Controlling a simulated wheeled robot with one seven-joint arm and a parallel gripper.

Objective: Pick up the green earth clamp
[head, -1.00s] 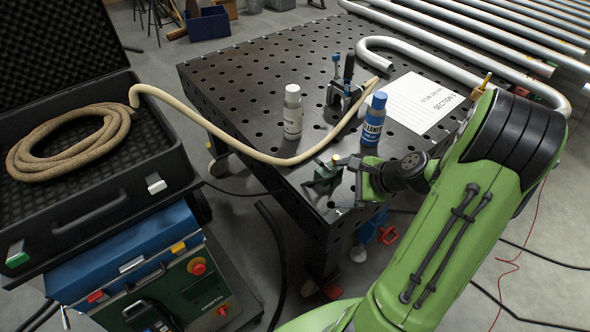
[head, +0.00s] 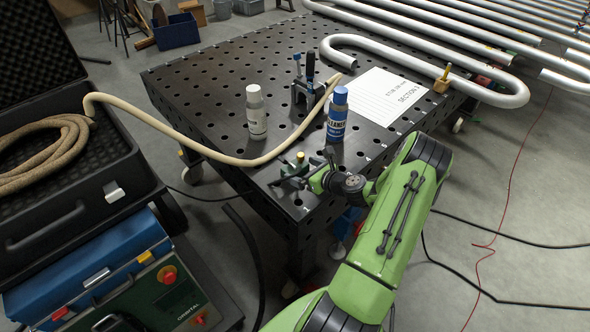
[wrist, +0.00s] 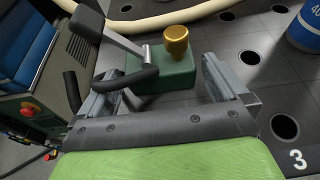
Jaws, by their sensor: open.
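The green earth clamp (head: 293,170) sits on the near corner of the dark perforated table. In the wrist view it shows as a green block (wrist: 168,78) with a brass knob on top and a dark curved bar and lever at its left. My gripper (head: 310,174) is at the table's near corner, right beside the clamp. In the wrist view my gripper (wrist: 160,72) is open, with one finger on each side of the green block. Part of the block is hidden behind the bar; I cannot tell whether the fingers touch it.
On the perforated table (head: 215,75) stand a blue cleaner bottle (head: 337,118), close behind my gripper, and a white bottle (head: 256,115). A beige hose (head: 190,148) runs behind the clamp. A paper sheet (head: 378,95) and serpentine pipe (head: 430,75) lie farther back.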

